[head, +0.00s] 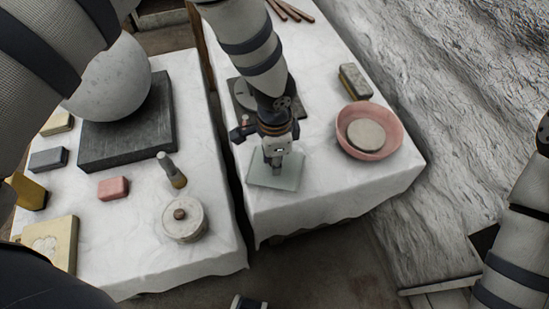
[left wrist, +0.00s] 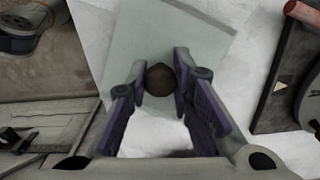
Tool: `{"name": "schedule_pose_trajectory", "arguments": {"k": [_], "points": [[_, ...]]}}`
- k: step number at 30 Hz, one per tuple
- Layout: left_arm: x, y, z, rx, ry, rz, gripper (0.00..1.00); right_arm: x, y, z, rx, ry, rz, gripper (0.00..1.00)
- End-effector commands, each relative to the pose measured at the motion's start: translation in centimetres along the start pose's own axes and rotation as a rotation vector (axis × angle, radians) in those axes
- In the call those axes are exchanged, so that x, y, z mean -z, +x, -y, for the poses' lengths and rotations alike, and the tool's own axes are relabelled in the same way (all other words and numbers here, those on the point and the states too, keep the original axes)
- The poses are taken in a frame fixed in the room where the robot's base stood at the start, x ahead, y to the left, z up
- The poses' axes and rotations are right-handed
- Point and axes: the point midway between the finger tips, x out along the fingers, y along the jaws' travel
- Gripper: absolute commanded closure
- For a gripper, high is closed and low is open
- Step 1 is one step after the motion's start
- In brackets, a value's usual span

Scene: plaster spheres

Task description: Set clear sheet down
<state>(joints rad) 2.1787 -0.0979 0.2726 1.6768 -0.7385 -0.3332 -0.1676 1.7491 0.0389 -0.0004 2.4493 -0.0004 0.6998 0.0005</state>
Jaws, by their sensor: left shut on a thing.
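The clear sheet (head: 285,180) is a pale, greenish, see-through square with a small dark round knob (left wrist: 160,80). It is over the front left part of the right-hand cloth-covered table (head: 335,195). My left gripper (head: 274,155) points down at the sheet and is shut on its knob. In the left wrist view the fingers of my left gripper (left wrist: 160,84) press the knob from both sides, and the sheet (left wrist: 185,30) spreads out behind. I cannot tell whether the sheet touches the cloth. My right gripper is outside the frames.
A pink bowl (head: 392,150) holding a pale disc stands right of the sheet, with a dark block (head: 355,81) behind. A narrow gap separates the left table, which holds a plaster sphere (head: 112,82) on a dark slab (head: 125,140) and a lidded pot (head: 184,222).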

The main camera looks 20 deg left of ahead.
Motion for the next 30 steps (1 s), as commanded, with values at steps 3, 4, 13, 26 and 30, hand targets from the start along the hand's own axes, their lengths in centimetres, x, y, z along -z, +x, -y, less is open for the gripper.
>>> {"name": "schedule_pose_trajectory", "arguments": {"k": [3, 4, 13, 26, 30], "points": [[0.0, 0.0, 0.0, 0.0, 0.0, 0.0, 1.0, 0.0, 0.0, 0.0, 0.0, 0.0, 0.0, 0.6], [0.0, 0.0, 0.0, 0.0, 0.0, 0.0, 1.0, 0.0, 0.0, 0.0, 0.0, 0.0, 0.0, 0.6], [0.0, 0.5, 0.0, -0.001, 0.0, 0.001, 1.0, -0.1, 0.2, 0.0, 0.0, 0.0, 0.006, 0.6], [0.0, 1.3, 0.0, -0.002, 0.0, 0.001, 1.0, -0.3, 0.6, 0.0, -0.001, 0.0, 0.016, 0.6], [0.0, 1.4, 0.0, -0.001, 0.0, 0.0, 0.68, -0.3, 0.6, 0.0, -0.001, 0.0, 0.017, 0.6]]}}
